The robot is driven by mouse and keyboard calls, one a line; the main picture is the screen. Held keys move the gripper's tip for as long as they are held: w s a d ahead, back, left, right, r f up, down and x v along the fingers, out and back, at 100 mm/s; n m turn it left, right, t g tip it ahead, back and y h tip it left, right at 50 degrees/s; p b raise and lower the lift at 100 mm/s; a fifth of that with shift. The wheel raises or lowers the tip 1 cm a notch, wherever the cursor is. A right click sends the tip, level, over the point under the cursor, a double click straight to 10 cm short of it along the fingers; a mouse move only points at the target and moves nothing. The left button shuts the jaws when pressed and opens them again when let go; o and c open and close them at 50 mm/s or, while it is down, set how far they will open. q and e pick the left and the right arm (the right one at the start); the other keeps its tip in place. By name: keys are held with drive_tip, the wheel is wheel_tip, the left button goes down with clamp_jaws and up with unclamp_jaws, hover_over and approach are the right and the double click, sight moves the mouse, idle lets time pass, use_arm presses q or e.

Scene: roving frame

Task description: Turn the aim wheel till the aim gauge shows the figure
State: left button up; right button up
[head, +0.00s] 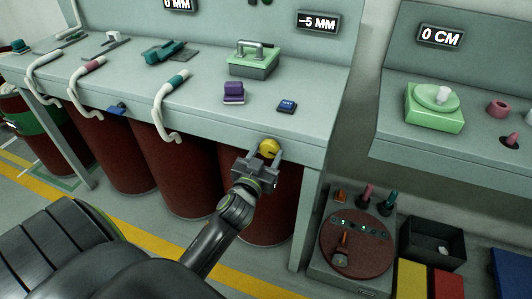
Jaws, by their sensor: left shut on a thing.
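My left gripper (264,162) reaches up from below to the front edge of the long bench, with its fingers shut on a yellow wheel (269,147). The fingers hide part of the wheel. A gauge reading -5 MM (318,21) is on the back panel above the bench's right end. Another reading 0 MM (177,4) is cut by the top edge. A third, reading 0 CM (440,36), is on the panel at the right. No readable label says which is the aim gauge. My right gripper is not in view.
The long bench (205,105) carries a green box with a handle (253,65), a purple block (233,92), a blue button (287,106) and curved levers (172,105). Dark red drums (187,175) stand beneath. The right bench holds a green turntable (434,104). A red round-topped unit (355,243) stands on the floor.

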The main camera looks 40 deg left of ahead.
use_arm(q)
drive_tip(key=shift+m, duration=1.2)
drive_tip(key=shift+p, duration=0.3)
drive_tip(key=o, duration=1)
drive_tip(key=shift+s+d+f, duration=0.1)
drive_tip(key=shift+s+d, duration=0.05)
drive_tip(key=shift+s, duration=0.35)
drive_tip(key=shift+p+v, duration=0.6)
drive_tip(key=shift+v, duration=7.55)
drive_tip(key=shift+d, duration=0.1)
